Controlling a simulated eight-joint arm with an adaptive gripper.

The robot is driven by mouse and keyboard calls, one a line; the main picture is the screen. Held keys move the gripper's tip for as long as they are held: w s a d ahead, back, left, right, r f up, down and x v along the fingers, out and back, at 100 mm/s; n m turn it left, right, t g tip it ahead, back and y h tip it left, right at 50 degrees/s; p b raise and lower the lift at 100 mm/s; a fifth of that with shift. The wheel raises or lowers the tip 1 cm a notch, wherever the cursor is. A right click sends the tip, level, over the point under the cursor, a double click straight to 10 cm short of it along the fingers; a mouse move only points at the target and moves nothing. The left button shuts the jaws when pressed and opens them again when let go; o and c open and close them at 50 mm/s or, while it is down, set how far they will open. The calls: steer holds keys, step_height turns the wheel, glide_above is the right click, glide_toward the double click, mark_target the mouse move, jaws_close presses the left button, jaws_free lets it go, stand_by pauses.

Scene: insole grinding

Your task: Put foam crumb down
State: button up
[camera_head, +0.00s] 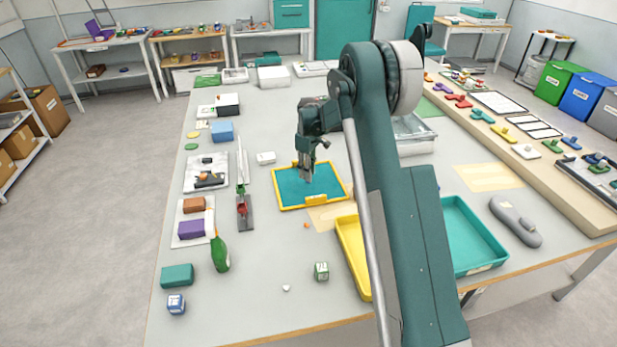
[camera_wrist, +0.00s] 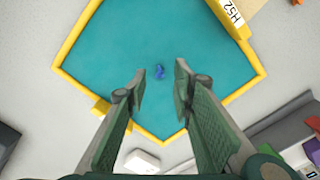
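My gripper (camera_head: 306,178) is over the teal tray with a yellow rim (camera_head: 282,204), pointing down. In the wrist view my gripper (camera_wrist: 159,80) is open, its two green-padded fingers apart. A small blue crumb (camera_wrist: 159,72) shows between the fingertips against the teal floor of the tray (camera_wrist: 110,45). Neither finger appears to touch it. It seems to lie on the tray floor, though its exact height is hard to tell. The crumb cannot be made out in the head view.
A small white block (camera_head: 266,158) sits left of the tray; an orange bit (camera_head: 306,225) lies in front. A yellow tray (camera_head: 352,262) and a larger teal tray (camera_head: 478,262) stand nearer. A scraper (camera_head: 244,213) and a green bottle (camera_head: 219,252) are left.

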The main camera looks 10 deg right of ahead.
step_height(320, 180, up, 8)
steer(key=shift+r+p, duration=0.25)
steer(key=shift+p, duration=0.05)
stand_by(0.6)
steer(key=shift+s+r, duration=0.1)
steer(key=s+a+r+m+t, duration=0.1)
steer(key=s+r+m+t, duration=0.25)
steer(key=s+r, duration=2.2)
steer(key=s+f+m+t, duration=0.2)
steer(key=s+f, duration=0.1)
steer(key=s, duration=1.3)
steer(key=s+a+f+m+t, duration=0.1)
steer(key=s+f+m, duration=0.2)
steer(key=s, duration=1.3)
steer(key=shift+s+t, duration=0.15)
steer(key=shift+t, duration=0.2)
